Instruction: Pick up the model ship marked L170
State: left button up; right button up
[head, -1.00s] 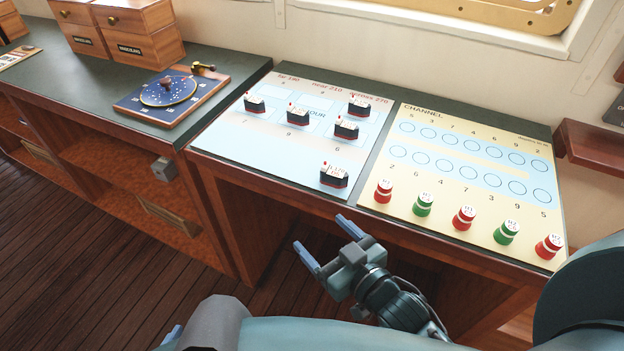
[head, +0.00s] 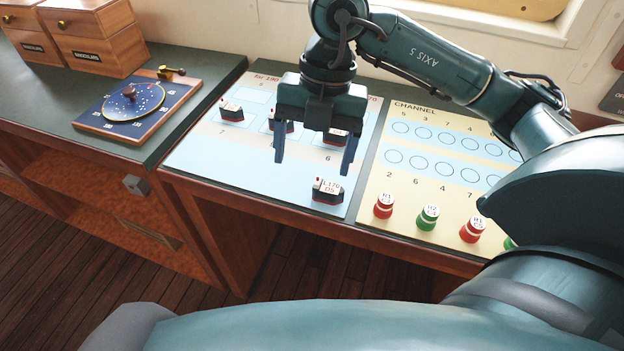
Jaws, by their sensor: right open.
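The model ship marked L170 (head: 328,191) is a small dark hull with a white marked top and a reddish part. It stands on the pale blue harbour board (head: 262,190), near its front right corner. My right gripper (head: 314,162) points down above the board, open and empty. Its two fingers are spread to either side, above and behind the L170 ship in the picture, not around it. Other model ships stand farther back: one at the left (head: 232,112), and others partly hidden by my gripper. My left gripper is not in view.
To the right, a yellow channel board (head: 370,228) has red and green buoys along its front edge, including a red one (head: 383,206) and a green one (head: 428,217). A blue dial board (head: 137,104) and wooden drawer boxes (head: 92,38) stand at the left. My right arm hides part of the channel board.

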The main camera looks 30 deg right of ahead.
jog(key=w+d+r+m+t+h, duration=0.1)
jog(key=w+d+r+m+h, duration=0.1)
jog(key=d, duration=0.2)
send_over(329, 187)
jog(key=f, duration=0.8)
jog(key=shift+w+d+b, duration=0.15)
jog(key=shift+w+b, duration=0.1)
jog(key=shift+b, duration=0.05)
jog(key=f, duration=0.4)
jog(key=shift+s+f+p, duration=0.1)
jog(key=shift+s+p, duration=0.2)
jog(key=shift+p, duration=0.1)
jog(key=shift+f, duration=0.5)
jog(key=shift+a, duration=0.2)
jog(key=c, duration=1.1)
